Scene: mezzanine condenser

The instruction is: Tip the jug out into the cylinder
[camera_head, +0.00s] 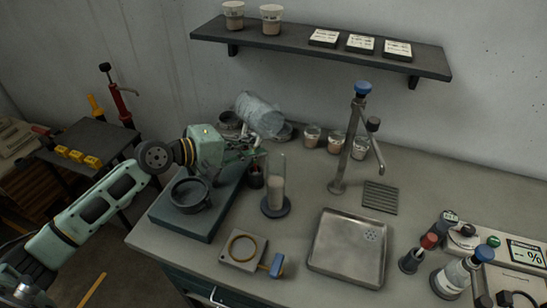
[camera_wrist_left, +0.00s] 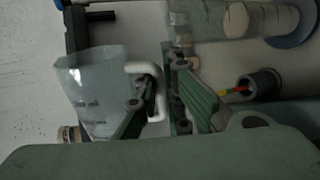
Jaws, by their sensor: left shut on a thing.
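The jug (camera_head: 259,114) is clear and greyish and is tilted far over in the head view. In the left wrist view the jug (camera_wrist_left: 92,88) shows a pale handle (camera_wrist_left: 155,88) and faint marks; its contents cannot be made out. My left gripper (camera_head: 246,147) is shut on the jug's handle, and its fingers (camera_wrist_left: 165,100) show in the wrist view. The clear cylinder (camera_head: 277,182) stands upright on a dark round base, below and right of the jug, with pale granular material in its lower part. It also shows in the wrist view (camera_wrist_left: 205,25). My right gripper is not in view.
A dark slab (camera_head: 178,218) bears a black ring-shaped holder. Several small cups stand behind the cylinder. A tap post (camera_head: 345,150), a metal tray (camera_head: 347,247) and bottles (camera_head: 458,275) stand to the right. A shelf (camera_head: 320,52) hangs above.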

